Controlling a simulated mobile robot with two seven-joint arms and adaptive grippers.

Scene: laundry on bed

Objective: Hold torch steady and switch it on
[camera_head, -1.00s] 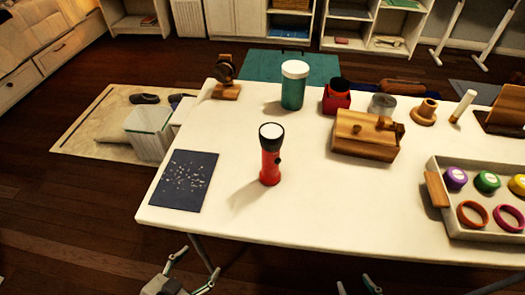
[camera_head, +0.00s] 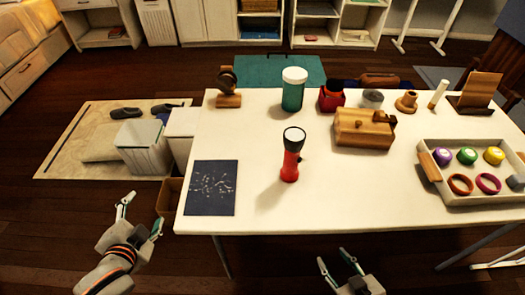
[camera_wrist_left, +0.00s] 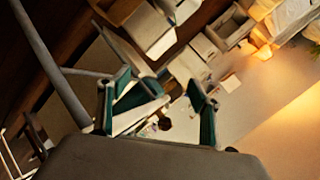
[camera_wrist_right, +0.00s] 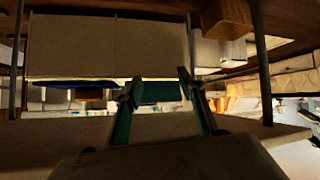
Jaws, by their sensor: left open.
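The torch (camera_head: 290,166) has a red body and a black head with a pale lens facing up. It stands upright on the white table (camera_head: 330,205), with a small dark knob on its right side. My left gripper (camera_head: 141,214) is open and empty, left of the table beyond its edge and apart from the torch. My right gripper (camera_head: 332,256) is open and empty, in front of the table's near edge. Both wrist views show the fingers apart with nothing between them; I cannot make out the torch in either.
A dark speckled sheet (camera_head: 212,188) lies left of the torch. Behind are a teal jar (camera_head: 293,90), a red holder (camera_head: 331,97) and a wooden box (camera_head: 363,129). A grey tray (camera_head: 480,191) with coloured rings stands at right. The table's front middle is clear.

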